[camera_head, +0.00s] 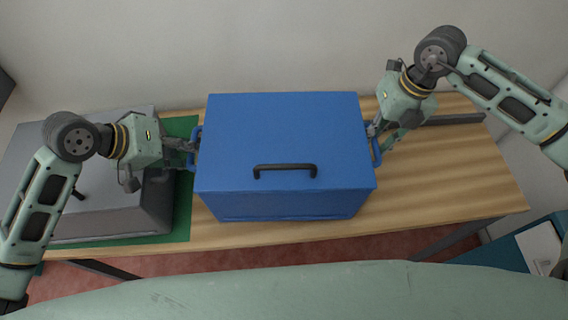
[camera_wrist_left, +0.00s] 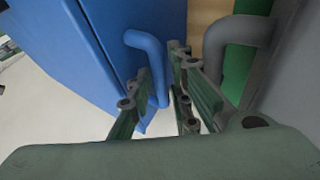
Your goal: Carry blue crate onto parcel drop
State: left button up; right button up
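The blue crate (camera_head: 290,130) is a large closed box with a black handle on its lid and a blue loop handle on each side. It is over the middle of the wooden table; I cannot tell whether it touches the tabletop. My left gripper (camera_head: 190,148) is at the crate's left handle. A green mat (camera_head: 183,205), perhaps the parcel drop, lies left of the crate.
A grey case (camera_head: 105,205) stands on the green mat and covers most of it, close to the crate's left side. The wooden table (camera_head: 450,170) is bare to the right, except a dark bar (camera_head: 455,119) at the back. A wall stands behind.

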jog(key=shift+c, duration=0.3)
pick_arm(q)
jog(key=c, duration=0.4)
pick_arm(e)
jog(key=c, duration=0.4)
pick_arm(q)
grip_shut()
pick_arm(e)
grip_shut()
pick_arm(q)
jog(key=shift+d+r, duration=0.15)
pick_arm(e)
jog(key=shift+a, duration=0.1)
